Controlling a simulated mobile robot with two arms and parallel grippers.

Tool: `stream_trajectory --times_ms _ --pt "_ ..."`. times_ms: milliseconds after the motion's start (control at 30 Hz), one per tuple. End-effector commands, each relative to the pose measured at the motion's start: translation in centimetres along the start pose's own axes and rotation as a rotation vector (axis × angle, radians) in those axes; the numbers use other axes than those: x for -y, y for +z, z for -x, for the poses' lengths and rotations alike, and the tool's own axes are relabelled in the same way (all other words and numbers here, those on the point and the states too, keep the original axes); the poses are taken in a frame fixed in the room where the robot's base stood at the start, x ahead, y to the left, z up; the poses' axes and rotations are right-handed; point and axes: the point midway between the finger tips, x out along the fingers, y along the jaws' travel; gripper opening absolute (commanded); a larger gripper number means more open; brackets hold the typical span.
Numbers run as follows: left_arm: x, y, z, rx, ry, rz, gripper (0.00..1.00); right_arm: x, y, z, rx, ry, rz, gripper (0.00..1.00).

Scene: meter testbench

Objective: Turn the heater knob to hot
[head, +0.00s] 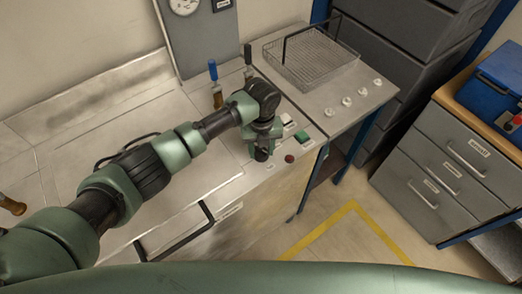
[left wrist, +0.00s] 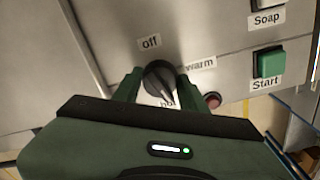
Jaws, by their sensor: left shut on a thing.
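The dark round heater knob (left wrist: 157,74) sits on the metal panel in the left wrist view, with labels "off" above it, "warm" to its right and "hot" below it. The "hot" label is partly covered by my gripper. My left gripper (left wrist: 158,88) is shut on the knob, one green finger on each side. A pale mark on the knob seems to run down toward "hot", but its exact direction is hard to tell. In the head view my left gripper (head: 262,150) points down at the bench panel and hides the knob. My right gripper is in neither view.
A red button (left wrist: 212,100) is close to the right finger. A green Start button (left wrist: 270,63) and the Soap label (left wrist: 267,18) are further right. Blue-handled (head: 213,70) and black-handled levers stand behind my arm. A wire basket (head: 310,58) sits at the back right.

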Motion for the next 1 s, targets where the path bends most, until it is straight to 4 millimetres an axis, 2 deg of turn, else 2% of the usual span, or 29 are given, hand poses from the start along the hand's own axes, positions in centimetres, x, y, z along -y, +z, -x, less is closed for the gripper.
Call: stream_trajectory --times_ms 400,1000 --pt "0.0 -0.3 -0.3 -0.007 0.001 -0.277 0.02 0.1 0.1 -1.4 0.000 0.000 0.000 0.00" --pt "-0.1 -0.4 -0.3 -0.009 0.002 -0.359 0.02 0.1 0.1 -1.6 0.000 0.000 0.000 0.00"
